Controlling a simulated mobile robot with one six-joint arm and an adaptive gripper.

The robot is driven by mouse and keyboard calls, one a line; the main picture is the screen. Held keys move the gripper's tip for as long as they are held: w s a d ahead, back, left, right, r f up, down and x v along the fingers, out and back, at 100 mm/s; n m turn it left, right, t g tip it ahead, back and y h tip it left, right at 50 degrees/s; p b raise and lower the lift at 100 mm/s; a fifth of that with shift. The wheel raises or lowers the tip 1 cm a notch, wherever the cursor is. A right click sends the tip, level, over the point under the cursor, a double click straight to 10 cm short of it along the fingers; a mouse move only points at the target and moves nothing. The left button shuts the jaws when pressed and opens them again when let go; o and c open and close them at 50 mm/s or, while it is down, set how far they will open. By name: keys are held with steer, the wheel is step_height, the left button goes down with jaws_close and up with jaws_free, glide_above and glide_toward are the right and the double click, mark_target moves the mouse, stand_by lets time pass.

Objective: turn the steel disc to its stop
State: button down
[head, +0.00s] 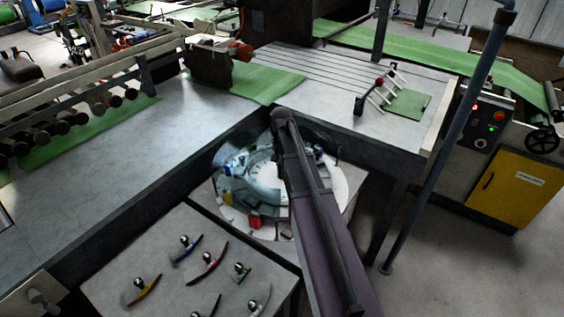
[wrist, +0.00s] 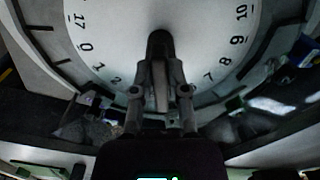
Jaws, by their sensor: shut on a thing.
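The steel disc (wrist: 205,35) fills the top of the wrist view, a pale round plate with black numbers along its edge. In the head view the disc (head: 345,183) shows in part beside my arm, which covers much of it. A dark upright grip (wrist: 159,42) stands on the disc near its numbered edge. My gripper (wrist: 160,88) is shut on this grip, one finger on each side. The fingertips are hidden behind my arm in the head view.
A panel with several coloured curved pieces with ball knobs (head: 205,262) lies in front of the disc. Grey machine tables (head: 125,165) border it behind and to the left. A blue-grey post (head: 450,135) and a yellow cabinet (head: 510,190) stand to the right.

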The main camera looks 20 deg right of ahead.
steer(key=shift+w+a+m, duration=0.1)
steer(key=shift+m, duration=1.05)
steer(key=shift+w+a+m, duration=0.1)
steer(key=shift+m, duration=1.35)
steer(key=c, duration=0.6)
jaws_free()
steer(key=shift+c, duration=0.2)
steer(key=shift+n, duration=0.4)
